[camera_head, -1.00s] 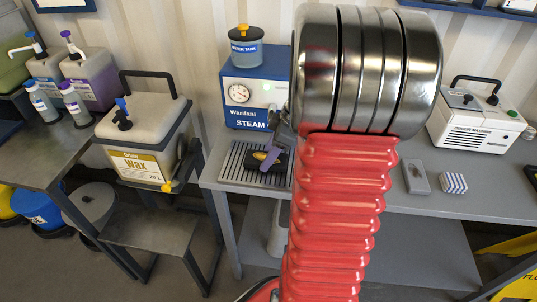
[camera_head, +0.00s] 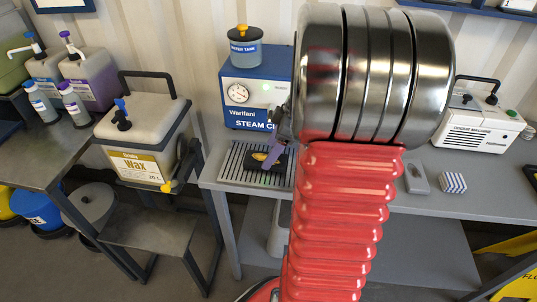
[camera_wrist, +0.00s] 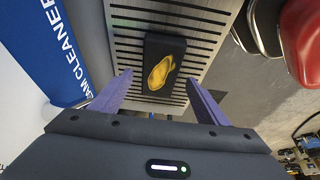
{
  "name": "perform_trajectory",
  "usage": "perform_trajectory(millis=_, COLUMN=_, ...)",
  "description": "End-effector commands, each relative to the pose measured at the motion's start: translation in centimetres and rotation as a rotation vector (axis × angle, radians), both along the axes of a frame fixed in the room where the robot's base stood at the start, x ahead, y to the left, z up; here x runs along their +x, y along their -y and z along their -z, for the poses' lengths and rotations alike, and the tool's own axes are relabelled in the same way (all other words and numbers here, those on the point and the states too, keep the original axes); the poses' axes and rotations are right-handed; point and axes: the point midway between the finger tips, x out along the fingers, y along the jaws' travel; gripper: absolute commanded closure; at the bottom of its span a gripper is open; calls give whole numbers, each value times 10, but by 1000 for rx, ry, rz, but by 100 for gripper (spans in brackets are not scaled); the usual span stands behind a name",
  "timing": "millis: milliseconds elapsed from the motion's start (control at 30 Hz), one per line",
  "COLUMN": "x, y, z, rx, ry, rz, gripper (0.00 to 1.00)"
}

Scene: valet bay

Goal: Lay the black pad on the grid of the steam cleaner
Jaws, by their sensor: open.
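The black pad (camera_wrist: 163,63), with a yellow patch on its face, lies on the slotted metal grid (camera_wrist: 206,17) of the steam cleaner. In the head view the pad (camera_head: 256,157) shows on the grid (camera_head: 232,171), in front of the blue and white steam cleaner (camera_head: 243,103). My gripper (camera_wrist: 158,78) is open, its two purple fingers apart on either side of the pad's near end, with gaps between them and the pad. In the head view my gripper (camera_head: 276,148) is over the right part of the grid, partly hidden behind my arm.
A wax canister (camera_head: 144,135) stands on a lower stand to the left. A grey block (camera_head: 416,178) and a striped block (camera_head: 452,182) lie on the bench right of my arm. A white machine (camera_head: 471,124) stands farther right. Bare bench lies between.

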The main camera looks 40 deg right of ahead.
Motion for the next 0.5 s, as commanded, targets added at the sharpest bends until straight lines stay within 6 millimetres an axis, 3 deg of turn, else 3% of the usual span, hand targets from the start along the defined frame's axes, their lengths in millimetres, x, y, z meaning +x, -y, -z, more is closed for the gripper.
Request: perform_trajectory(millis=500, x=-25, y=21, z=-79, rx=-3, ry=2, rz=2, gripper=32)
